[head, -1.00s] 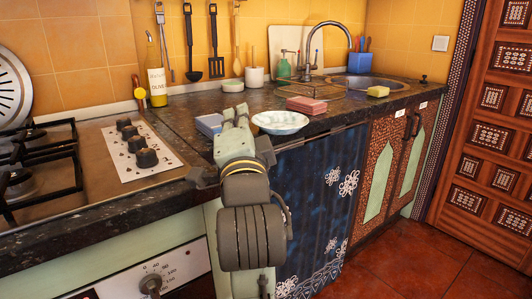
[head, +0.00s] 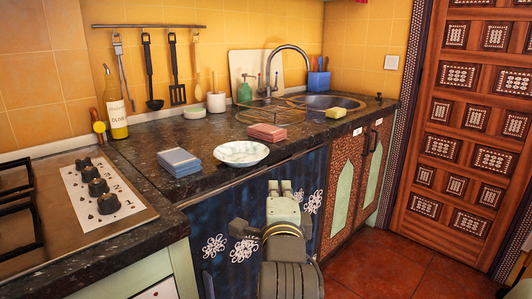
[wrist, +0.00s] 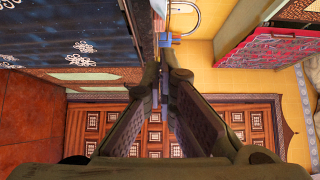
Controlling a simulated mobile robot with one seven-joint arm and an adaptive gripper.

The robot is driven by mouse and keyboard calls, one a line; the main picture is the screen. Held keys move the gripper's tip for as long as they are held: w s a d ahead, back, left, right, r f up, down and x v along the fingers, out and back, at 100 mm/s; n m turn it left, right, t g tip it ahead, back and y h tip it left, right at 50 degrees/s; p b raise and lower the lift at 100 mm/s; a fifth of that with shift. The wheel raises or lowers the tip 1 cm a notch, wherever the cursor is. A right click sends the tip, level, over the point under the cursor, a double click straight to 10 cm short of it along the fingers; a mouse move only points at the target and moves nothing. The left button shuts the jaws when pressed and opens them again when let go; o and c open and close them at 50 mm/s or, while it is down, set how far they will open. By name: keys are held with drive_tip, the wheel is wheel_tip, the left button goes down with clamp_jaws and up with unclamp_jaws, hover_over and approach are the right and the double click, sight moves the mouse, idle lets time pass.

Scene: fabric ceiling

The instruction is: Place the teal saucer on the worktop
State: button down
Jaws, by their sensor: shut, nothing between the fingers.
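The teal saucer (head: 241,153), a pale shallow dish with a faint marbled pattern, lies flat on the dark stone worktop (head: 208,187) near its front edge. My gripper (wrist: 160,82) is shut with nothing between its fingers. In the head view my wrist and gripper housing stand in front of the blue curtain, right of and below the saucer and apart from it. The fingertips are hard to make out there. I cannot pick out the saucer in the wrist view.
A blue box (head: 179,161) lies left of the saucer and a pink block (head: 267,132) behind it to the right. The sink (head: 336,103), tap and wire rack are farther back. The hob (head: 70,215) is at left, an oil bottle (head: 117,115) behind it. The carved door (head: 470,120) is right.

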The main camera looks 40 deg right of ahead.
sight(249, 164)
drive_tip(key=w+d+p, duration=0.4)
drive_tip(key=w+p, duration=0.1)
drive_tip(key=w, duration=0.5)
drive_tip(key=shift+d, duration=0.3)
drive_tip(key=w, duration=0.4)
drive_tip(key=w+p, duration=0.1)
drive_tip(key=w, duration=0.1)
drive_tip(key=shift+w+a, duration=0.15)
drive_tip(key=shift+a, duration=0.1)
